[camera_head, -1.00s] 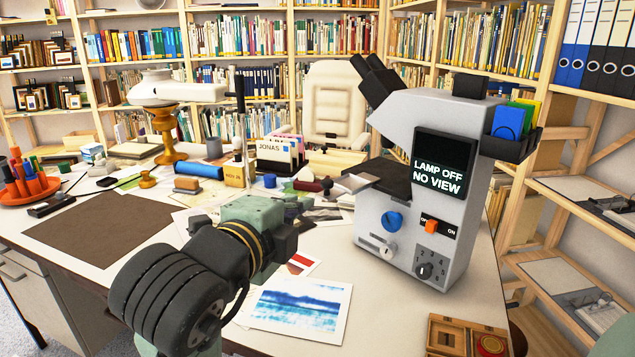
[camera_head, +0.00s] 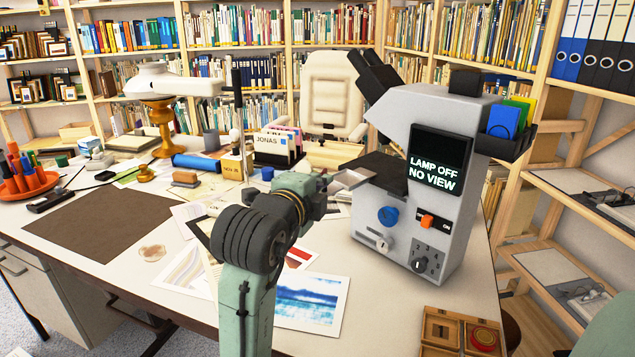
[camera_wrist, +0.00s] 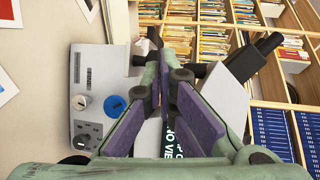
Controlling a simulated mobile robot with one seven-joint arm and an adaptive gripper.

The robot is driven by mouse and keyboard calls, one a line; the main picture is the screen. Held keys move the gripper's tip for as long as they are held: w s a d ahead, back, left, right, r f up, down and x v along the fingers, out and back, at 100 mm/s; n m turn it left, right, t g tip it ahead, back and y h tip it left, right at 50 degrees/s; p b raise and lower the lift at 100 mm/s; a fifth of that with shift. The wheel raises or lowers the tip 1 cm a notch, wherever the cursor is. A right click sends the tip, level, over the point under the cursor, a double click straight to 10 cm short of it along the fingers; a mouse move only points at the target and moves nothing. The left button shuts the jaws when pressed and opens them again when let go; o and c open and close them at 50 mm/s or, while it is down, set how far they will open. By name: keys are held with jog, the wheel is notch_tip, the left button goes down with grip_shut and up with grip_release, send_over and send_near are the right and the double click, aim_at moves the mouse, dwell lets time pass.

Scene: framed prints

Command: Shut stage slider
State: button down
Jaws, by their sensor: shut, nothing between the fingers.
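The grey microscope (camera_head: 450,150) stands at the right of the desk. A white knob (camera_head: 383,243) sits in a short slot low on the body. It also shows in the wrist view (camera_wrist: 79,103).
The microscope has a blue knob (camera_head: 388,216), an orange switch (camera_head: 427,221) and a lit "LAMP OFF NO VIEW" screen (camera_head: 437,158). A wooden box (camera_head: 450,331) lies at the front right. Prints (camera_head: 308,303) lie under my arm. A card holder (camera_head: 277,147) stands behind.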

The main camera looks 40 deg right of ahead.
aim_at(363, 179)
jog(key=d, duration=0.4)
jog(key=d+p, duration=0.1)
jog(key=d, duration=0.8)
jog(key=shift+w+d, duration=0.1)
jog(key=shift+w, duration=0.3)
jog(key=shift+r, duration=0.1)
